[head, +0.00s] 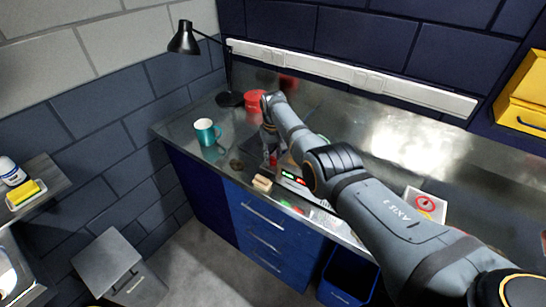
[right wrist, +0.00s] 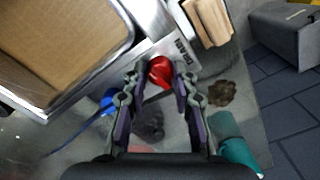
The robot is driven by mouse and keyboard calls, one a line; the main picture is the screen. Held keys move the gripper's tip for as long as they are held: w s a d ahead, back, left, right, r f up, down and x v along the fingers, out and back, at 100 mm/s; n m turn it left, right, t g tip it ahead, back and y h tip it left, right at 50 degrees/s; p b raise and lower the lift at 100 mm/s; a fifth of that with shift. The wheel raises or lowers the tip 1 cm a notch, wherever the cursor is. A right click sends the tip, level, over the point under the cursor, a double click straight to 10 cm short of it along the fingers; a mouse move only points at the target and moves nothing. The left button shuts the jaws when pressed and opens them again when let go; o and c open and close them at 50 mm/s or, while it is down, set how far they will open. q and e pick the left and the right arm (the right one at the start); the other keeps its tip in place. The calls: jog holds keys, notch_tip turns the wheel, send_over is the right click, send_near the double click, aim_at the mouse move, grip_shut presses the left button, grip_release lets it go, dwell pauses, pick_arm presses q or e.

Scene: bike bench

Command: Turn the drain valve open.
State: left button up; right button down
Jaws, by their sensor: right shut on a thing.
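The red drain valve handle (right wrist: 160,71) shows in the right wrist view beside a metal plate with the lettering "DRAIN" (right wrist: 184,51). My right gripper (right wrist: 159,80) has a finger on either side of the handle and is shut on it. In the head view my right gripper (head: 270,148) reaches down to the bench, and a small red patch of the handle (head: 273,161) shows below it. The fingers and arm hide most of the valve there, and its turn angle is hard to tell. My left gripper is not in view.
A lit display (head: 294,178) is right of the gripper.

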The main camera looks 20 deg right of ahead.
jog(key=c, duration=1)
grip_release()
jog(key=shift+c, duration=0.2)
notch_tip(320, 180, up, 12)
jog(key=shift+f, duration=0.1)
